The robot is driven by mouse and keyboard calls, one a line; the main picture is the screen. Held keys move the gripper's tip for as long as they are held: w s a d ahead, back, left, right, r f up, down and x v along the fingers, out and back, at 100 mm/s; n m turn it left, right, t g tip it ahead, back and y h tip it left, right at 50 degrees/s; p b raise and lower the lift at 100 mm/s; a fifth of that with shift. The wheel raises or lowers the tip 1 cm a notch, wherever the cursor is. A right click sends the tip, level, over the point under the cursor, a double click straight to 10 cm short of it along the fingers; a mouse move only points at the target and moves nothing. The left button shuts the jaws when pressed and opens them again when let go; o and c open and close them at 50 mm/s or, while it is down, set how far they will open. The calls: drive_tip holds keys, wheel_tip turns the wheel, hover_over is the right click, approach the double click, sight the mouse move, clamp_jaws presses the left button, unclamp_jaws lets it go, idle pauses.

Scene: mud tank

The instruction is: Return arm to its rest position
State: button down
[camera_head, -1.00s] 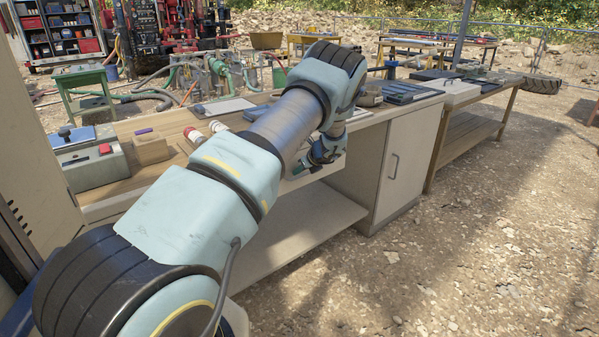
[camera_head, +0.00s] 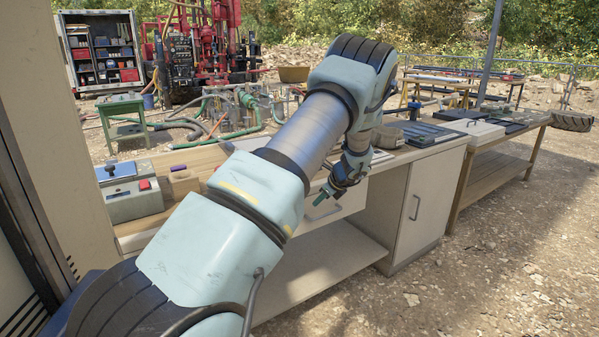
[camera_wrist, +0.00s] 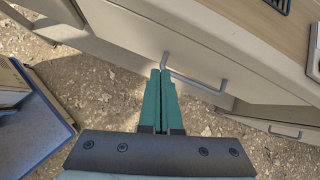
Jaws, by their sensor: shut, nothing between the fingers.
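My arm stretches from the lower left across the head view, bent at the elbow near the top middle. My gripper (camera_head: 321,197) hangs below the elbow, in front of the workbench's drawer front. In the wrist view my gripper (camera_wrist: 161,74) shows two green fingers pressed together with nothing between them. The fingertips appear close to a grey drawer handle (camera_wrist: 195,77); I cannot tell whether they touch it. The drawer (camera_head: 325,207) shows partly behind my gripper in the head view.
The workbench (camera_head: 210,157) carries a grey device with a red button (camera_head: 133,190), a round container (camera_head: 387,137) and dark trays (camera_head: 422,134). A cabinet door (camera_head: 424,204) stands right of the drawer. A wooden table (camera_head: 500,172) continues to the right. Open gravel ground lies in front.

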drive_tip(key=s+a+r+n+g+h, duration=0.25)
drive_tip(key=s+a+r+n, duration=0.55)
drive_tip(key=s+a+n, duration=0.45)
drive_tip(key=s+a+r+n+g+h, duration=0.1)
drive_tip(key=s+a+r+n, duration=0.2)
drive_tip(key=s+n, duration=0.3)
drive_tip(key=s+a+r+n+g+h, duration=0.1)
drive_tip(key=s+n, duration=0.5)
drive_tip(key=s, duration=0.9)
drive_tip(key=shift+s+a+r, duration=0.35)
drive_tip(key=shift+a+r, duration=0.55)
drive_tip(key=shift+a, duration=0.15)
drive_tip(key=shift+n, duration=0.25)
